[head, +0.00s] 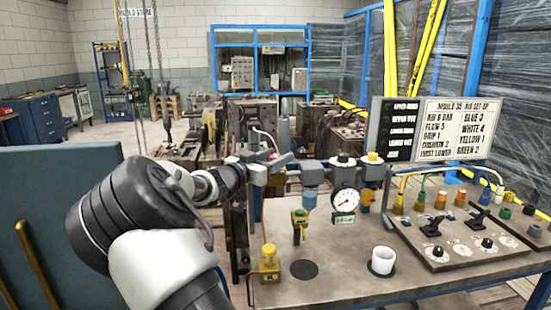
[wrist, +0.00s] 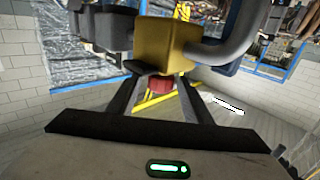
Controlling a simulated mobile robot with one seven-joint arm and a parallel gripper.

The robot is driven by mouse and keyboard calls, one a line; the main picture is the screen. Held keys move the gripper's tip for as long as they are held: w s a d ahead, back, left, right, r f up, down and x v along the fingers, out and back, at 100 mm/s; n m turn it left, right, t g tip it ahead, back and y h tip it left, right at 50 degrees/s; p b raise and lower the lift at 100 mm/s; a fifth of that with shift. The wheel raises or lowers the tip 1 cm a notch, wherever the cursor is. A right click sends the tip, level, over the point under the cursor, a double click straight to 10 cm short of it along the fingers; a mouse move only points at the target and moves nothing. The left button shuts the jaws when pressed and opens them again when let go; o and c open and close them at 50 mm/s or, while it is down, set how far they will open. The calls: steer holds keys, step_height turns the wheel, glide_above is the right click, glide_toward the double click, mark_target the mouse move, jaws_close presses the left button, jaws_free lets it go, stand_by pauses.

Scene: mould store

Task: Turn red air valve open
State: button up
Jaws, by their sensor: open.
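The red air valve shows as a small red part (head: 273,156) at the left end of the grey air line in the head view, mostly hidden by my gripper (head: 268,166). In the wrist view a red block (wrist: 160,84) shows between the two dark fingers of my gripper (wrist: 160,92). The fingers are apart, one on each side of it. I cannot tell whether either finger touches it. Whether the valve is open or closed cannot be read.
A yellow block (wrist: 166,45) with a grey pipe is close above the fingers in the wrist view. A pressure gauge (head: 345,201) hangs on the air line. The bench (head: 340,262) holds a white cup (head: 382,261), a yellow fitting (head: 269,265) and a control panel (head: 465,238).

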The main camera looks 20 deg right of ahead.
steer(key=shift+c, duration=0.2)
steer(key=c, duration=1)
